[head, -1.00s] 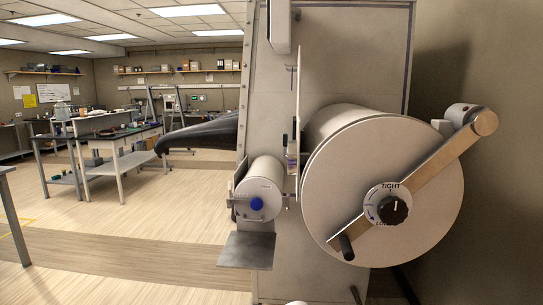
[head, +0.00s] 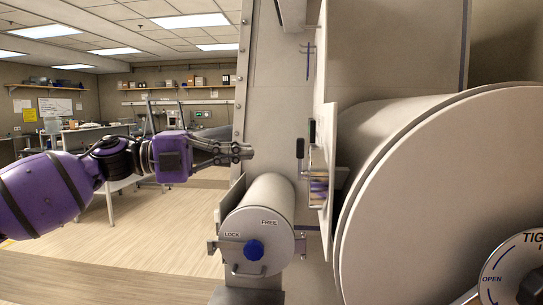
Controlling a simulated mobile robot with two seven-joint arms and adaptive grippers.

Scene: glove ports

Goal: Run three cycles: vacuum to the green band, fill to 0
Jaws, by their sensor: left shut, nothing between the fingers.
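My left gripper (head: 246,152) comes in from the left, purple with dark fingers. It is shut and empty, in front of the grey panel's left edge and above the small cylinder. The small transfer port (head: 272,200) has a round door with a blue knob (head: 254,250) and LOCK and FREE marks. The large port door (head: 440,190) fills the right side. Its dial (head: 515,270), marked TIGHT and OPEN, is cut off by the frame edge. A black lever handle (head: 300,149) sits on the panel beside a narrow side plate (head: 328,170). My right gripper is not in view.
The grey panel (head: 270,90) stands upright behind the ports. A gauge face with a green band is not readable here. Lab benches (head: 70,135) and a shelf (head: 180,88) stand far back left. The wooden floor (head: 140,240) at left is open.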

